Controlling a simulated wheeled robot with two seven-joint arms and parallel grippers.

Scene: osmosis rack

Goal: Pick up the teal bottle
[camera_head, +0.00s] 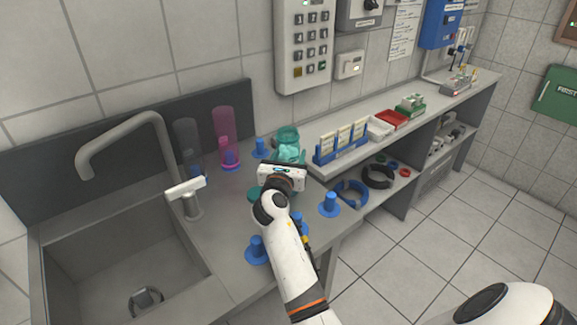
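The teal bottle (288,136) is a translucent teal vessel on the counter near the wall, left of the raised shelf. My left gripper (285,163) is right in front of it, with its white hand covering the bottle's lower part. More teal shows just above the hand and a little at its left side. The fingers are hidden or too small to make out, so I cannot tell whether they are open or closed on the bottle. My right gripper is not in view; only a white part of my arm shows at the lower right.
A pink cylinder (225,135) and a grey one (187,145) stand left, beside the sink (130,280) and faucet (130,125). Blue pegs (329,203) stand around my arm. The shelf (310,167) at right carries a blue rack (341,142) and trays (391,119).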

